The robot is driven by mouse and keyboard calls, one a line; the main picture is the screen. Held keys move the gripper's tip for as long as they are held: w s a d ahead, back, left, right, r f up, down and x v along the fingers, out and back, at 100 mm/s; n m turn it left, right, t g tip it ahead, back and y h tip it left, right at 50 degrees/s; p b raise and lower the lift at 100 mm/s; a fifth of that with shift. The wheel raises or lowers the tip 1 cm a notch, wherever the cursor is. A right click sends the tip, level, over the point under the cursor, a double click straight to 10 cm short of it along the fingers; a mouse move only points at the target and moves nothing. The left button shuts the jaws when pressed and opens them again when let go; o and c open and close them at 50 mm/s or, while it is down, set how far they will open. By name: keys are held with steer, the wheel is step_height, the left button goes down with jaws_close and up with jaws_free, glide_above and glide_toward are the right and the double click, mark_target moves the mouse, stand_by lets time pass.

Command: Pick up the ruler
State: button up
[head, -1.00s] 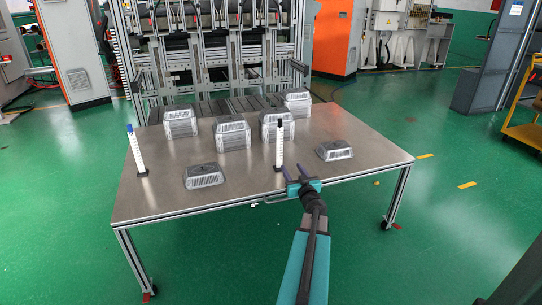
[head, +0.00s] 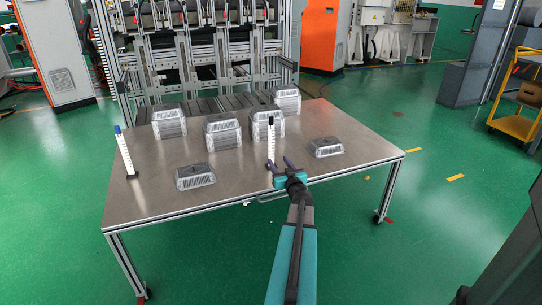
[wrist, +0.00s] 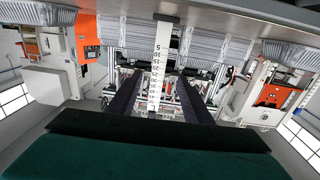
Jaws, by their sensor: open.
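A white ruler (head: 271,137) with dark markings and a black top stands upright near the front edge of the metal table (head: 235,185). In the wrist view the ruler (wrist: 156,65) shows its numbers and runs down the picture between the two dark fingers. My gripper (head: 279,163) is open and low at the ruler's foot, reaching in from the front edge. Its fingers (wrist: 160,92) also show in the wrist view, one on each side of the ruler's line. I cannot tell whether either finger touches it.
A similar upright white piece with a blue top (head: 124,153) stands at the table's left. Foil trays lie front left (head: 195,177) and right (head: 326,147). Several stacked trays (head: 222,130) stand behind the ruler. The front right of the table is clear.

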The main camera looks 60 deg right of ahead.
mark_target(271, 151)
steer(key=shift+x, duration=3.1)
steer(key=shift+f+p+x, duration=0.2)
steer(key=shift+p+x, duration=0.5)
steer(key=shift+x, duration=1.9)
jaws_close()
